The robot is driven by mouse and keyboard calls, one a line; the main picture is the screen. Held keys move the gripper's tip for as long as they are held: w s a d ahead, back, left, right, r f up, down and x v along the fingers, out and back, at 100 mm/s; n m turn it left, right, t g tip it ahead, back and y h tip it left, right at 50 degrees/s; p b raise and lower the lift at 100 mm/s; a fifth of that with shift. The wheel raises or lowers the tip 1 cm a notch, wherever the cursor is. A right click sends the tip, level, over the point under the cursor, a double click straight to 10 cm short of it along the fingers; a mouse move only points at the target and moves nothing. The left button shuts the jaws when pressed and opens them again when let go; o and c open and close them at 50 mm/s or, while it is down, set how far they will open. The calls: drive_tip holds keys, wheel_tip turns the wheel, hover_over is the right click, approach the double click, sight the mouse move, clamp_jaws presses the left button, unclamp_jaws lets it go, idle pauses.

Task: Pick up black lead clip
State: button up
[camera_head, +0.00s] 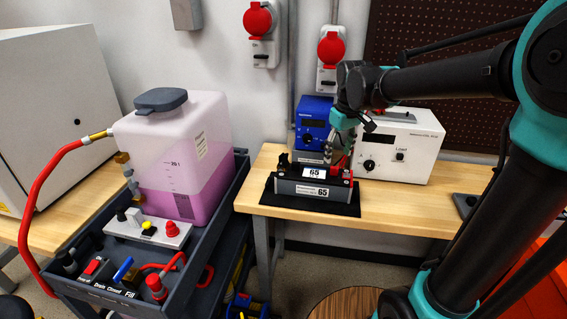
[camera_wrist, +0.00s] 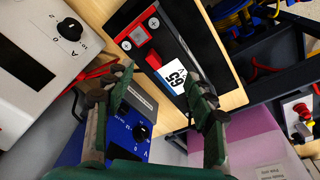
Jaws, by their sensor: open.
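The black lead clip (camera_head: 284,161) appears as a small dark upright shape at the left end of the grey module (camera_head: 306,189) marked 65. In the wrist view I cannot make it out clearly; the right finger covers that end of the module. My gripper (camera_head: 335,151) is over the module, to the right of the black clip. In the wrist view my gripper (camera_wrist: 161,80) has its fingers apart, with the white 65 label beyond them and nothing visible held between them. A red clip (camera_wrist: 153,60) sits on the module.
A blue device (camera_head: 312,112) and a white device (camera_head: 410,145) stand behind the module on the wooden bench (camera_head: 390,208). A black mat (camera_head: 300,208) lies under the module. A dark cart (camera_head: 240,195) with a pink-filled tank (camera_head: 185,160) stands left.

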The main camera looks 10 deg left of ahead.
drive_tip(key=w+a+r+n+g, duration=0.1)
drive_tip(key=w+a+r+n, duration=0.2)
drive_tip(key=a+r, duration=0.55)
wheel_tip(320, 180, up, 3)
drive_tip(key=n, duration=0.3)
hover_over(283, 155)
drive_tip(key=shift+g+h, duration=0.3)
wheel_tip(283, 155, down, 12)
drive_tip(key=shift+s+a, duration=0.1)
drive_tip(key=shift+a, duration=0.05)
drive_tip(key=shift+d+f, duration=0.2)
drive_tip(key=shift+f, duration=2.5)
drive_tip(key=c, duration=1.2)
drive_tip(key=shift+r, duration=0.15)
drive_tip(key=shift+c, duration=0.2)
wheel_tip(283, 155, up, 25)
drive_tip(key=shift+w+d, duration=0.1)
drive_tip(key=shift+w, duration=0.1)
